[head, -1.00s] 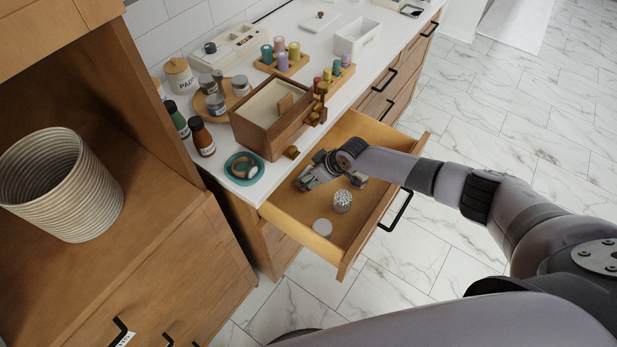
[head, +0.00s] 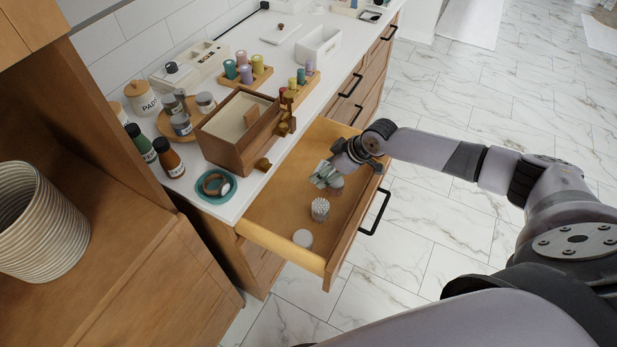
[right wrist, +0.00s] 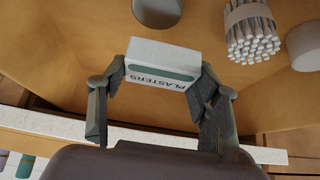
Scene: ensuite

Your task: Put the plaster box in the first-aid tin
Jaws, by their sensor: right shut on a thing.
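The plaster box is a small white box with a green band and the word PLASTERS, seen in the right wrist view (right wrist: 162,72). My right gripper (right wrist: 163,78) is shut on it, one finger on each side. In the head view my right gripper (head: 326,174) is over the open drawer (head: 275,205); the box is hard to make out there. A white open-topped container (head: 318,46) stands on the counter at the back; I cannot tell whether it is the first-aid tin. My left gripper is not in view.
In the drawer are a bundle of cotton swabs (head: 320,208) and a pale round piece (head: 302,238). On the counter, a wooden box (head: 238,130), bottles, a teal dish (head: 216,185) and stands of coloured spools crowd the near part. A flat white lid-like piece (head: 281,33) lies farther back.

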